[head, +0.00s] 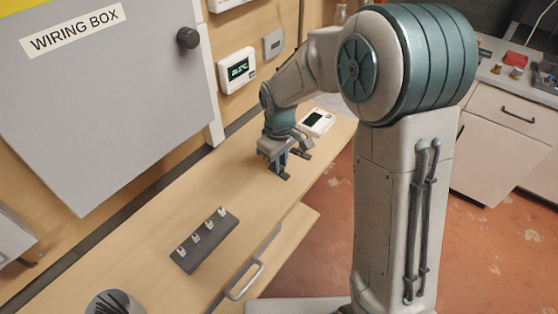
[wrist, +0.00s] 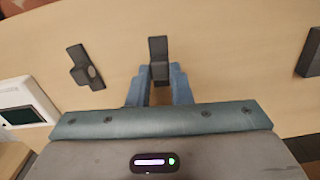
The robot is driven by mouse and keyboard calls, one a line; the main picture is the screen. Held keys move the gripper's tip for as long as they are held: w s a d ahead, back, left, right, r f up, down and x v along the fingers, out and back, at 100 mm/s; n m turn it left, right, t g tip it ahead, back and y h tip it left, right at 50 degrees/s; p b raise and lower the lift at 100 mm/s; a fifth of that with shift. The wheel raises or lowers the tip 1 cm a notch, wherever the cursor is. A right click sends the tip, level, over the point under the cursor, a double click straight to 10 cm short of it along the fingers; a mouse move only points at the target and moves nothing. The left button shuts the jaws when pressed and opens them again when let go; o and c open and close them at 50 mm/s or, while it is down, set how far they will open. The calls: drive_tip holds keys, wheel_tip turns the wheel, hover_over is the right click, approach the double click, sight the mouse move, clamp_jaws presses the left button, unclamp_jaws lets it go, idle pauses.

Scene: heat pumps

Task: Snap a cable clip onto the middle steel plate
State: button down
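My gripper (head: 285,168) points down low over the workbench. In the wrist view its two blue fingers (wrist: 158,84) stand a small gap apart. A dark upright piece (wrist: 158,48), probably a steel plate, shows at or between the fingertips. Whether the fingers touch it is unclear. A second dark piece (wrist: 85,67), with a small grey rounded part, stands to its left. Dark pieces also show beside my gripper in the head view (head: 303,153). A dark strip (head: 187,264) on the bench carries several small white pieces (head: 209,226), probably the cable clips. No third plate is clearly visible.
A white device with a dark screen (head: 317,122) lies on the bench past my gripper; it also shows in the wrist view (wrist: 28,108). The grey wiring box (head: 110,90) overhangs the bench's back. A cup (head: 113,303) stands at the near end. An open drawer (head: 300,222) juts out in front.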

drive_tip(key=shift+r+p, duration=2.15)
drive_tip(key=shift+r, duration=0.85)
